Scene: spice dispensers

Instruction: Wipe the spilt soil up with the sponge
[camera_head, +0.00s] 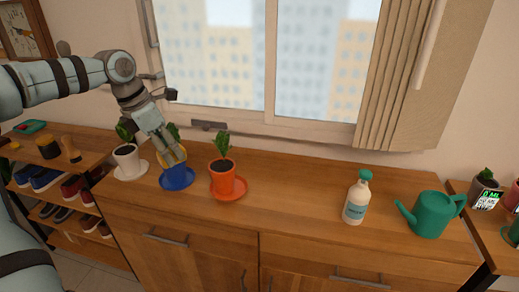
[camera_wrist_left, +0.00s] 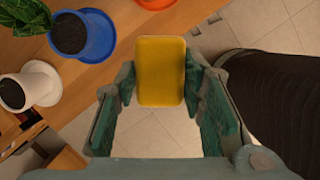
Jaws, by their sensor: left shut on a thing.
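My left gripper (camera_head: 168,150) is shut on a yellow sponge (camera_wrist_left: 160,70), which sits between its two fingers in the left wrist view. In the head view a bit of the sponge shows at the fingertips, in front of the blue pot (camera_head: 178,179). The sponge is held in the air; in the left wrist view floor tiles and the counter's edge show beyond it. I cannot make out any spilt soil on the counter; the dark soil I see is inside the pots. My right gripper is not in view.
A white pot (camera_head: 127,160) and an orange pot (camera_head: 223,178) stand on saucers beside the blue one. The counter's middle is clear.

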